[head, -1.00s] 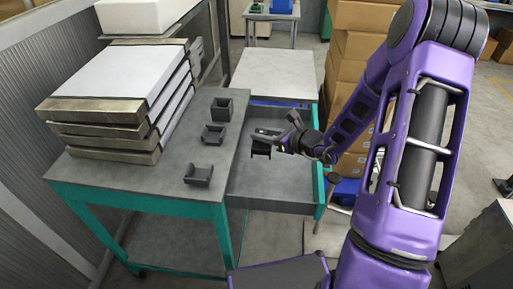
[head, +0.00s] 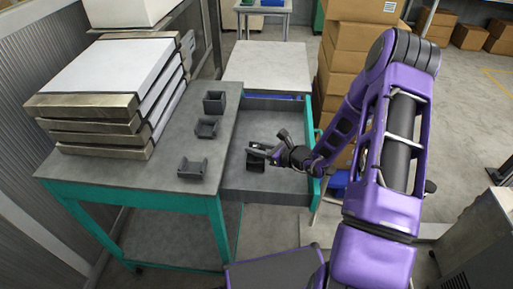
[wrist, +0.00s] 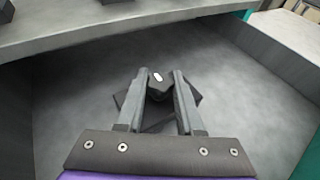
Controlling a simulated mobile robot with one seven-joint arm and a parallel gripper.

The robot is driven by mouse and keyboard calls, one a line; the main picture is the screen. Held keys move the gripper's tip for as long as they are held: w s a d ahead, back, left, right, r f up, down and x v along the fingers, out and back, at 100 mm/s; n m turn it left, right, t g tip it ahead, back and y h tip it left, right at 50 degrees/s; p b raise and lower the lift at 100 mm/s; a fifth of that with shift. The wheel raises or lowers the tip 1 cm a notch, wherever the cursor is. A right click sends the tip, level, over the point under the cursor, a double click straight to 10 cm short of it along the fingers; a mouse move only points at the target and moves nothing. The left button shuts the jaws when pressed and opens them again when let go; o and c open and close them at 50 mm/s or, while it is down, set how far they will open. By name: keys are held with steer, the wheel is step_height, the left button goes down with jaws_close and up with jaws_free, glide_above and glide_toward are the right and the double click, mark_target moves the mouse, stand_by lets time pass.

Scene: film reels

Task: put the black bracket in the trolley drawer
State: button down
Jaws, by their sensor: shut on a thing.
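My gripper (head: 262,150) is shut on a black bracket (head: 255,162), which hangs below the fingertips. In the wrist view the bracket (wrist: 158,88) shows between and behind the two fingers, partly hidden by them. The trolley drawer (head: 290,181) is pulled out to the right of the trolley top, with a grey floor and a teal front. The bracket is over or inside the drawer; I cannot tell whether it touches the drawer floor (wrist: 240,110).
Several dark brackets (head: 192,168) stand on the trolley top (head: 130,172) left of the drawer. A stack of framed panels (head: 105,95) fills its far left. Cardboard boxes (head: 345,60) stand behind the drawer. The drawer floor around the bracket is clear.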

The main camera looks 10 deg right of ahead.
steer(key=shift+f, duration=0.15)
steer(key=c, duration=0.5)
jaws_free()
steer(key=shift+c, duration=0.2)
steer(key=shift+r, duration=0.2)
steer(key=v, duration=1.2)
